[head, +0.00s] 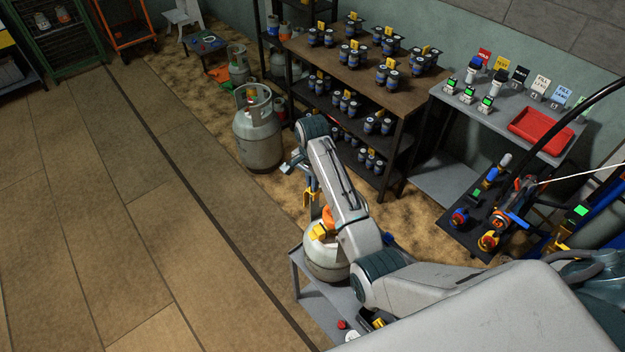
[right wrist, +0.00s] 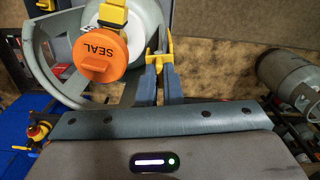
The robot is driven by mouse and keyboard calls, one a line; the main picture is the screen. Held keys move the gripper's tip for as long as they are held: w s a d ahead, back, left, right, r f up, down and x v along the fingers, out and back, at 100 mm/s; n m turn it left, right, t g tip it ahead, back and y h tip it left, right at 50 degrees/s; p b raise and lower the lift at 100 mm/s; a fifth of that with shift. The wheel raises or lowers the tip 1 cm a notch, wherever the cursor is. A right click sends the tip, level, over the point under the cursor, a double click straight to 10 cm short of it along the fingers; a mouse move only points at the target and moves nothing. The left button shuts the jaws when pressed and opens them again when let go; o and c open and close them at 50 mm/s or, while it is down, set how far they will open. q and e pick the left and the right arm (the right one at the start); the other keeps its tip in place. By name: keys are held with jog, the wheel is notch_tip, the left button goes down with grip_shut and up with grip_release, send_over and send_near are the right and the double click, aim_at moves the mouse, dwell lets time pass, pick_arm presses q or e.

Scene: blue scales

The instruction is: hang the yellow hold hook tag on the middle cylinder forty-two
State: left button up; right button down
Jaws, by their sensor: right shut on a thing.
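My right gripper (head: 310,188) is shut on the yellow hook tag (head: 307,199), held above and beside a pale gas cylinder (head: 325,265). In the right wrist view my right gripper's fingers (right wrist: 160,75) close on the yellow tag (right wrist: 158,50), right of the cylinder's collar (right wrist: 45,65). An orange cap (right wrist: 100,55) marked SEAL sits at the cylinder's top, with a yellow part (right wrist: 112,14) by it. The tag appears apart from the cylinder, though its contact with the collar is unclear. No number forty-two is readable. My left gripper is not in view.
The cylinder stands on a grey platform (head: 305,283). Another grey cylinder (head: 258,150) stands on the floor behind. A shelf unit (head: 365,75) holds several small canisters. A side table (head: 455,105) bears cards and a red tray (head: 540,132). The floor at left is clear.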

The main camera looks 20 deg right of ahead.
jog(key=shift+f, duration=0.2)
jog(key=c, duration=1.5)
grip_release()
jog(key=shift+r, duration=3.8)
